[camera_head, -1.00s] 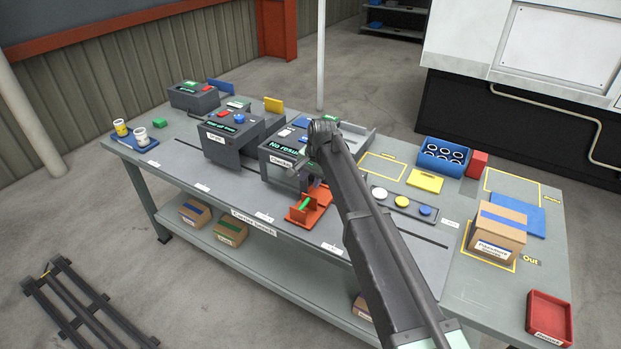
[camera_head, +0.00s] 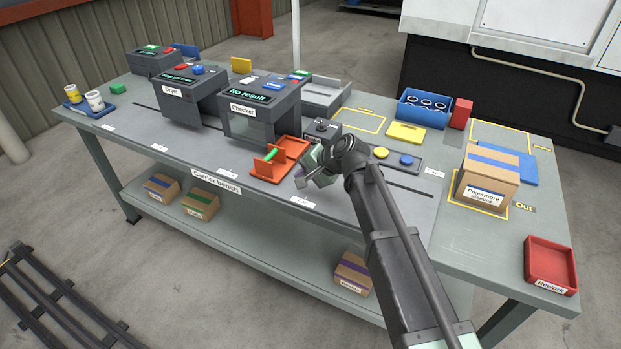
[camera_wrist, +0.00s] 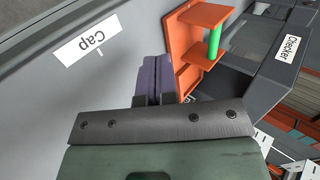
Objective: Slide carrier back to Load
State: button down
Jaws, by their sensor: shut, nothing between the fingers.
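My gripper (camera_head: 301,181) is low over the bench, just right of the carrier. In the wrist view its purple fingers (camera_wrist: 152,70) are together and empty, beside the carrier's orange side. I cannot tell whether they touch it. A Load label is not readable in either view.
The Checker (camera_head: 262,110), showing "No result", and the Dryer (camera_head: 188,88) stand over the track to the left. A dark block (camera_head: 322,128) and a tray with yellow and blue discs (camera_head: 395,158) lie behind my arm. A "Cap" label (camera_wrist: 88,40) marks the bench edge.

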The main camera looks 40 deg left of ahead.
aim_at(273, 178)
jog(key=b+x, duration=0.2)
jog(key=x, duration=0.2)
jog(key=shift+w+f, duration=0.1)
jog(key=shift+f, duration=0.35)
jog(key=shift+s+a+r, duration=0.1)
jog(key=shift+s+a, duration=0.15)
jog(key=shift+a, duration=0.85)
jog(key=shift+s+a+r, duration=0.1)
jog(key=shift+s+a, duration=0.15)
jog(key=shift+a, duration=0.85)
